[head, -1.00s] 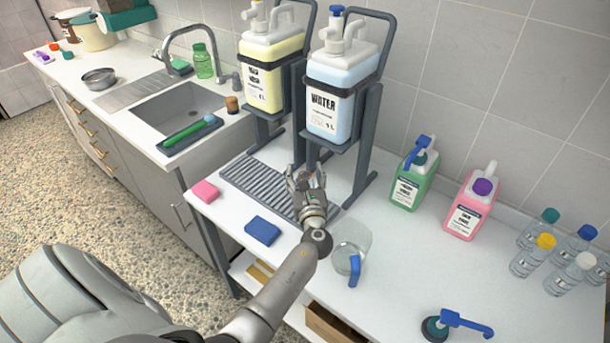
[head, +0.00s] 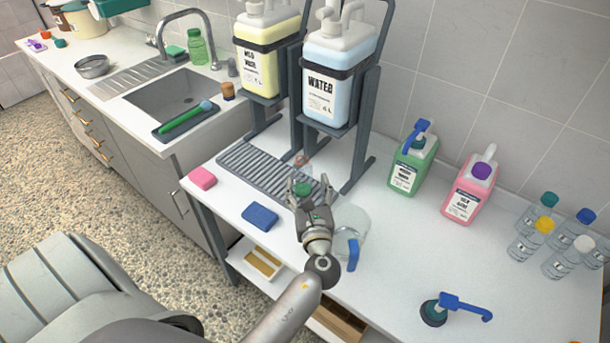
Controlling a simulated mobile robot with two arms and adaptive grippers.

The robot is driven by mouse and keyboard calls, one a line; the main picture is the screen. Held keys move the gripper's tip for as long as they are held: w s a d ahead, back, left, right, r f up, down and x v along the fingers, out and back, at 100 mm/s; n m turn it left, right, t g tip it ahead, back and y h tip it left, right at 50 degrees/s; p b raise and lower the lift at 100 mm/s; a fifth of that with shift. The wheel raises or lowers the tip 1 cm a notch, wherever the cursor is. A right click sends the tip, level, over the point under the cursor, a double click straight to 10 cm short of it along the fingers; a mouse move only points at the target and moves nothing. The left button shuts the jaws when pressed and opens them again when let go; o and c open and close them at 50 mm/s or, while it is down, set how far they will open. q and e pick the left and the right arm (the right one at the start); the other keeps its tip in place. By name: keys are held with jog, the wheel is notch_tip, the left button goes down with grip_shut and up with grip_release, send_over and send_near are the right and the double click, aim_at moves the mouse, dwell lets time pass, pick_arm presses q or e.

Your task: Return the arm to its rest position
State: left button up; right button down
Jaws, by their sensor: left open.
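My left gripper (head: 311,186) is open, above the front right part of the grey ribbed drip tray (head: 257,173). A small clear item with a reddish mark (head: 301,161) is on the tray just beyond the fingertips. A small green round part (head: 303,189) shows between the fingers; I cannot tell whether it belongs to that item. The gripper does not appear closed on anything. My right gripper is not in view.
The water canister (head: 335,85) and yellow canister (head: 268,60) stand on racks behind the tray. A clear jug with a blue handle (head: 353,255) is close right of my wrist. A blue sponge (head: 260,216) lies left. The right front counter has a blue pump (head: 455,308).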

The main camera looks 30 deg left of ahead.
pick_arm(q)
jog(key=shift+v, duration=0.8)
